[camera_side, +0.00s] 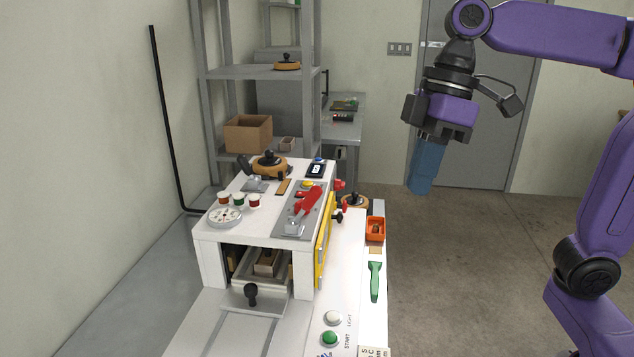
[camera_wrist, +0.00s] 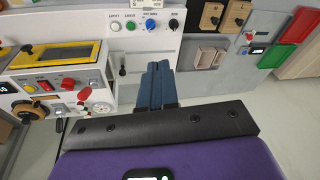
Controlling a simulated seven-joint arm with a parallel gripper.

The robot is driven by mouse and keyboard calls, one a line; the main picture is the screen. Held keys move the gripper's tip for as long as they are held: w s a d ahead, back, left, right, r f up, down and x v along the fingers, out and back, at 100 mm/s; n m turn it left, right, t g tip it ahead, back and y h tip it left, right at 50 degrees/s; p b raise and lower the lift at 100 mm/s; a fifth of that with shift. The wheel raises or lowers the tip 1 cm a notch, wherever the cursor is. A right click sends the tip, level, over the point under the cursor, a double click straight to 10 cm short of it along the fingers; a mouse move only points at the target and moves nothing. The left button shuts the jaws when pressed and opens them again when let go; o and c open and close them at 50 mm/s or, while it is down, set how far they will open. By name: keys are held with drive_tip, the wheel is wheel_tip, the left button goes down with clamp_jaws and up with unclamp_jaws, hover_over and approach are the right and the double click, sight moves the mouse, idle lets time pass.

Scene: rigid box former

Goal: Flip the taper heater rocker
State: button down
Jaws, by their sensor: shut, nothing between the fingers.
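The box former (camera_side: 222,245) is a white machine with controls on its top. A grey plate on top carries a yellow button, a small red switch (camera_side: 301,194) and a large red lever (camera_side: 308,203). In the wrist view the small red switch (camera_wrist: 45,86) shows at the left. No label is readable, so I cannot tell whether it is the taper heater rocker. My gripper (camera_side: 421,188) hangs in the air right of the machine, well above and apart from it. Its blue fingers (camera_wrist: 159,66) are together, empty, in front of a white control panel.
The white panel (camera_wrist: 140,50) has green, blue and black controls. A yellow-framed window (camera_side: 325,240) is on the machine's right side. An orange bin (camera_side: 375,229) and a green tool (camera_side: 375,281) lie on the right ledge. Shelving (camera_side: 262,72) stands behind. Floor right of the machine is clear.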

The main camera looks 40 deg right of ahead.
drive_tip(key=w+d+m+t+y, duration=0.1)
drive_tip(key=w+d+t+y, duration=0.15)
drive_tip(key=w, duration=1.75)
drive_tip(key=w+d+f+m+t, duration=0.2)
drive_tip(key=w+d+t, duration=0.1)
drive_tip(key=w+d, duration=0.9)
drive_tip(key=f, duration=0.1)
drive_tip(key=a+f, duration=0.1)
drive_tip(key=f, duration=0.3)
drive_tip(key=shift+w+a+f, duration=0.1)
drive_tip(key=shift+w+a, duration=0.05)
drive_tip(key=shift+w, duration=0.2)
hover_over(307, 192)
drive_tip(key=s+d, duration=0.2)
wheel_tip(307, 192, down, 7)
drive_tip(key=shift+a+f, duration=0.15)
drive_tip(key=shift+f, duration=0.05)
wheel_tip(307, 192, down, 3)
drive_tip(key=shift+f, duration=0.75)
